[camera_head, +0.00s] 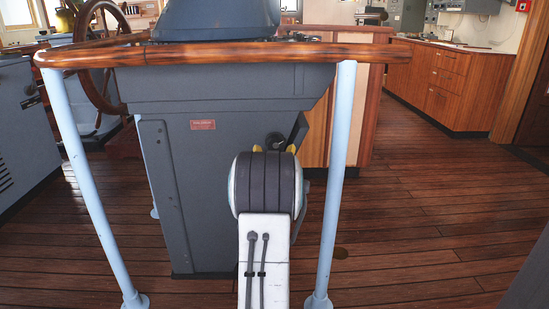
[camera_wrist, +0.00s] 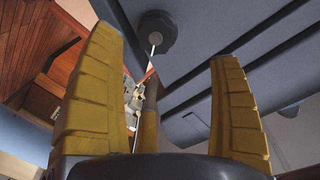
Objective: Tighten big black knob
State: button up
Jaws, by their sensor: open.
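The big black knob (camera_wrist: 157,33) is at the top middle of the wrist view, on the underside or side of a grey console, with a thin pale rod below it. In the head view a dark knob (camera_head: 275,140) shows on the grey console (camera_head: 205,190), just above my arm and partly hidden by it. In the head view only small yellow parts of the gripper show behind my arm.
A wooden handrail (camera_head: 220,55) on pale blue posts (camera_head: 335,190) stands between me and the console. A wooden ship's wheel (camera_head: 98,60) is at the back left. Wooden cabinets (camera_head: 440,85) line the back right. The plank floor (camera_head: 430,220) at right is clear.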

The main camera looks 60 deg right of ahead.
notch_tip(320, 180, up, 3)
jog(key=p, duration=0.4)
jog(key=n+p, duration=2.4)
jog(key=p, duration=0.5)
send_near(275, 146)
jog(key=w+d+f, duration=0.2)
jog(key=d+f, duration=0.1)
jog(key=r+n, duration=0.1)
jog(key=n, duration=0.4)
jog(key=r+n, duration=0.1)
jog(key=n, duration=0.9)
jog(key=shift+d+r, duration=0.35)
jog(key=shift+r, duration=0.05)
